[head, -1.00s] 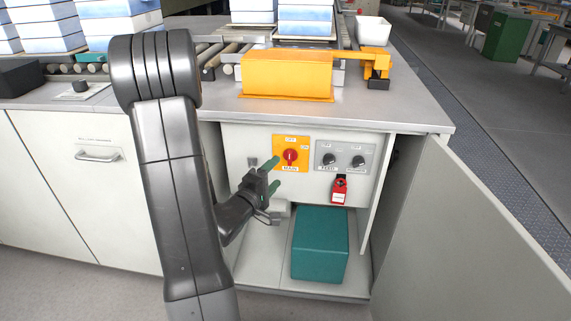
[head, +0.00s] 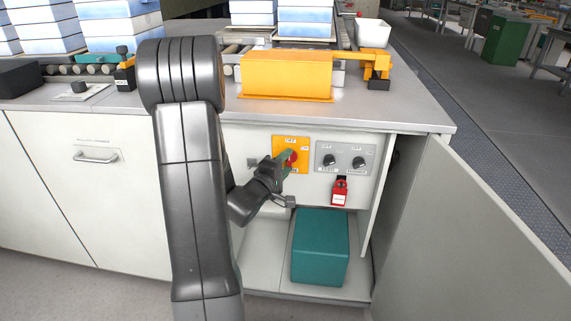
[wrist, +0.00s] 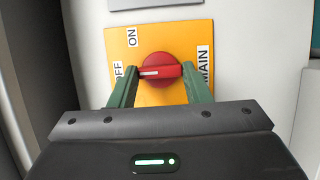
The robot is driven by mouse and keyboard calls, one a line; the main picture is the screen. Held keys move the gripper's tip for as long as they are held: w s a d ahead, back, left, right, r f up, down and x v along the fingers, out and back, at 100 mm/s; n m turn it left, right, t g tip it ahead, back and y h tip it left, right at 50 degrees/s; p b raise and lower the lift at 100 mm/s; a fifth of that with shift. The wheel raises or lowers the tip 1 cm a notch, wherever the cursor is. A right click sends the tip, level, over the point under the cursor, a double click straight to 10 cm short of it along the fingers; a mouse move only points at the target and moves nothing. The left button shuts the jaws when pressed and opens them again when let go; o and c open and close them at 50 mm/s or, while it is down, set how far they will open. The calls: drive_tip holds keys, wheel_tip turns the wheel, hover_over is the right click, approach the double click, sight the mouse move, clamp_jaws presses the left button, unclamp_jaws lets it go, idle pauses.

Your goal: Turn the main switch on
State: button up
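The main switch is a red rotary knob (wrist: 160,71) on a yellow plate (wrist: 187,38) marked ON, OFF and MAIN. In the wrist view the white mark on the knob points left, toward the OFF label. In the head view the red knob (head: 291,158) is partly covered by my gripper. My gripper (wrist: 160,84) is open, with one green finger on each side of the knob. I cannot tell whether the fingers touch it.
A grey plate (head: 344,160) with two black knobs is right of the main switch, with a red padlock tag (head: 340,191) below it. A teal box (head: 320,247) stands in the cabinet below. The open cabinet door (head: 460,240) stands at the right.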

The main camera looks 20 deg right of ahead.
drive_tip(key=shift+r, duration=0.1)
drive_tip(key=shift+r+m+y+p, duration=0.2)
drive_tip(key=shift+m+y+p, duration=0.3)
drive_tip(key=shift+m+p, duration=0.75)
drive_tip(key=shift+m+g+y+p, duration=0.45)
drive_tip(key=shift+m+p, duration=0.25)
drive_tip(key=shift+m, duration=0.35)
drive_tip(key=m+y, duration=0.1)
drive_tip(key=m, duration=0.1)
drive_tip(key=shift+s+d+m+y, duration=0.1)
drive_tip(key=shift+d+m+y, duration=0.05)
drive_tip(key=shift+m+y, duration=0.25)
drive_tip(key=shift+m+t+y, duration=0.35)
drive_tip(key=shift+m+y, duration=0.3)
drive_tip(key=shift+m, duration=0.35)
drive_tip(key=shift+r, duration=0.1)
drive_tip(key=o, duration=1)
drive_tip(key=shift+c, duration=0.2)
drive_tip(key=shift+s, duration=0.1)
